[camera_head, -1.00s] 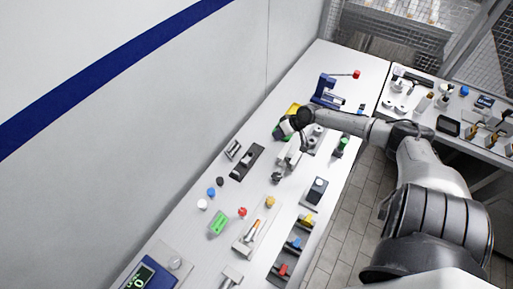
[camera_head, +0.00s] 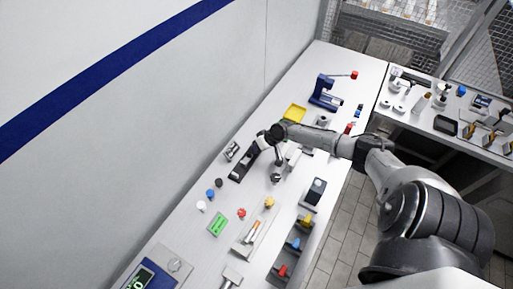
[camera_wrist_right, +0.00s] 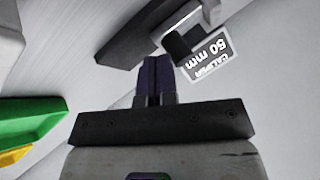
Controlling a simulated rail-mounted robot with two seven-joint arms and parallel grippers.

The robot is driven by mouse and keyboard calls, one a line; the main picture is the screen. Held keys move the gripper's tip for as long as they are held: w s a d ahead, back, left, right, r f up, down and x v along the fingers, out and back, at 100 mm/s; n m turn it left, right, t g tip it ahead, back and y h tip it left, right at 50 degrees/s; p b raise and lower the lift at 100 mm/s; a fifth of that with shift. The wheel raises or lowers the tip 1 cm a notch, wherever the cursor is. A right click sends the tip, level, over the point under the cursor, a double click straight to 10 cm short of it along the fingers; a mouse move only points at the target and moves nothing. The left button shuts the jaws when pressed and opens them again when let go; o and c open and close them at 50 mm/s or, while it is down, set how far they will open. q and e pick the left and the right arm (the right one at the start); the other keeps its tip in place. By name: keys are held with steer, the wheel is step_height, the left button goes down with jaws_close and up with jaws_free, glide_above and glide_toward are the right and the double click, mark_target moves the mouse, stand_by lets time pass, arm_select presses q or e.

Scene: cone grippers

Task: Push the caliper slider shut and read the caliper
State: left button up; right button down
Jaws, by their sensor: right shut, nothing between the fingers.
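The caliper is a long dark bar (camera_wrist_right: 130,38) with a silver slider (camera_wrist_right: 178,28) at the top of the right wrist view. A plate reading "CALIPER 50 mm" (camera_wrist_right: 208,55) sits beside the slider. In the head view the dark caliper body (camera_head: 240,170) lies on the bench near the wall, its far end partly hidden by my gripper. My right gripper (camera_wrist_right: 154,62) is shut and empty, its fingertips pointing toward the caliper; I cannot tell whether they touch it. In the head view the right gripper (camera_head: 262,143) is over the caliper's far end. My left gripper is not in view.
A silver cylinder piece (camera_head: 232,150) is by the wall. A blue press (camera_head: 325,92) stands farther back.

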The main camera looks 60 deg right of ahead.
mark_target(250, 159)
stand_by(0.3)
steer(key=shift+a+r+p, duration=0.1)
steer(key=shift+a+p, duration=0.2)
steer(key=shift+p, duration=0.05)
steer(key=a+p, duration=0.3)
steer(key=a, duration=0.2)
steer(key=shift+a+p, duration=0.1)
steer(key=shift+p, duration=0.2)
steer(key=shift+d+f+b, duration=0.2)
steer(key=shift+d+b, duration=0.05)
steer(key=shift+b, duration=0.15)
steer(key=shift+s+d+f+b, duration=0.1)
steer(key=shift+s+d+b, duration=0.2)
steer(key=shift+d+b, duration=0.2)
steer(key=shift+s+d+f+b, duration=0.1)
steer(key=shift+s+d+b, duration=0.15)
steer(key=shift+d+b, duration=0.25)
steer(key=shift+s+d+r, duration=0.25)
steer(key=shift+s+d, duration=0.05)
steer(key=shift+d, duration=0.15)
steer(key=shift+s+d+r, duration=0.25)
steer(key=shift+d, duration=0.15)
steer(key=p+v, duration=0.1)
steer(key=v, duration=0.8)
steer(key=shift+r, duration=0.2)
